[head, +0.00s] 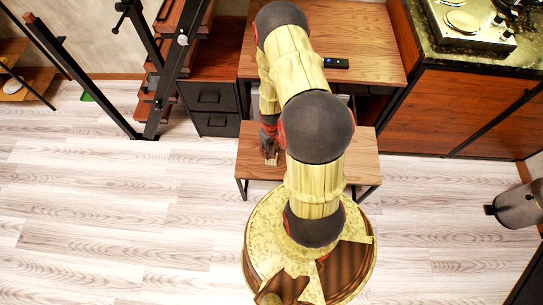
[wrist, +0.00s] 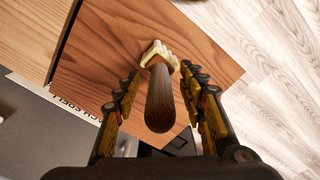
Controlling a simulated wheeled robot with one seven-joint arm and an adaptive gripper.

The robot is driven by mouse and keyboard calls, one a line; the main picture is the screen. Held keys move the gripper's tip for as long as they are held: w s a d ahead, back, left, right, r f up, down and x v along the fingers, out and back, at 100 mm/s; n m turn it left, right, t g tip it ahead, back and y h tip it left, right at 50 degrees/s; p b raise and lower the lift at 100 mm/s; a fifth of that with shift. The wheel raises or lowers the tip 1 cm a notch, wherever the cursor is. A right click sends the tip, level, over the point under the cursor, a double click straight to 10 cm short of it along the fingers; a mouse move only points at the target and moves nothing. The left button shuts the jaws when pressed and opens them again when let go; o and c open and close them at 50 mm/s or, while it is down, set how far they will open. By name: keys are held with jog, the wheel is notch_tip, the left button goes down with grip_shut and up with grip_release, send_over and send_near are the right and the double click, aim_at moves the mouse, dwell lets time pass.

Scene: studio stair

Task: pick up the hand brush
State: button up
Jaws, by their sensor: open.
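The hand brush (wrist: 162,100) has a dark brown rounded handle and a pale cream head. In the wrist view it is over the wooden bench top (wrist: 105,45), its handle end toward the camera and its head farther off. My gripper (wrist: 160,80) is open, with one finger on each side of the handle and a gap visible on both sides. In the head view my gripper (head: 269,146) is low over the left part of the bench (head: 362,155), and a pale bit of the brush (head: 271,161) shows below it. My arm hides part of the bench.
A wooden desk (head: 375,45) with a small dark device (head: 336,63) stands behind the bench. A dark drawer unit (head: 212,100) and stair posts are to the left. A cabinet with a stone top (head: 460,110) is at right. The floor in front is clear.

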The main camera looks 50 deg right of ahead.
jog(key=shift+c, duration=1)
jog(key=c, duration=0.8)
grip_shut()
jog(key=shift+r, duration=0.15)
